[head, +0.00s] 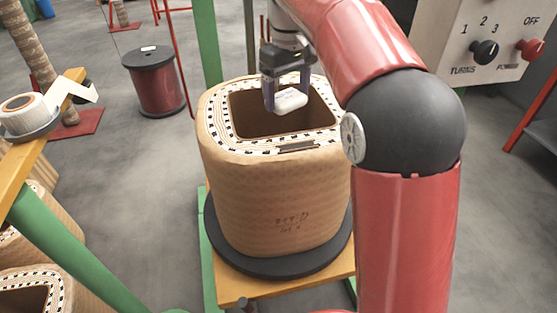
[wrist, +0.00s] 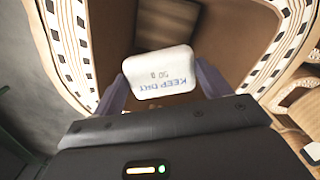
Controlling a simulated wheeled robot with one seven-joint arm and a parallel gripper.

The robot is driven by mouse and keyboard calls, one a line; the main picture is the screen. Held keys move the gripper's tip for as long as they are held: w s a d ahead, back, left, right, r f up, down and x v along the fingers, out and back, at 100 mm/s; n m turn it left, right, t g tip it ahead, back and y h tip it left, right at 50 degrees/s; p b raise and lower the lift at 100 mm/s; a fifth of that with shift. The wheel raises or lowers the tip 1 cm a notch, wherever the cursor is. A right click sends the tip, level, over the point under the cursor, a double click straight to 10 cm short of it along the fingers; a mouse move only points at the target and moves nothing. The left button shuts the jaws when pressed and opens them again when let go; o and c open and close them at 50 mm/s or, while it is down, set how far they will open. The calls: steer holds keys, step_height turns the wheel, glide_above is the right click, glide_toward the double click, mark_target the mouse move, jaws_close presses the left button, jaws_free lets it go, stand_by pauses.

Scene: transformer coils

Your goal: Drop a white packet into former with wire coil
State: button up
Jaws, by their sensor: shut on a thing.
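A white packet (head: 287,100) is held by my gripper (head: 287,95) over the opening of the large tan coil former (head: 275,205). In the wrist view the packet (wrist: 162,75) shows blue print reading "KEEP DRY" and "50 g", upside down. My gripper (wrist: 163,92) is shut on it, with a finger at each side. The former is a rounded square block with a hollow middle and a black-and-white dashed winding edge around its top. The packet appears above the opening and inside its outline; its exact height is unclear.
The former stands on a dark round turntable (head: 285,265) on a yellow base (head: 240,290). A yellow shelf with a tape roll (head: 18,103) is at left. A dark red spool (head: 157,80) stands behind. A control panel (head: 485,45) is at upper right. More wound coils (head: 35,230) sit at lower left.

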steer(key=o, duration=1)
step_height(320, 180, up, 7)
steer(key=shift+r+p, duration=0.15)
steer(key=shift+p, duration=0.9)
steer(key=shift+r, duration=0.25)
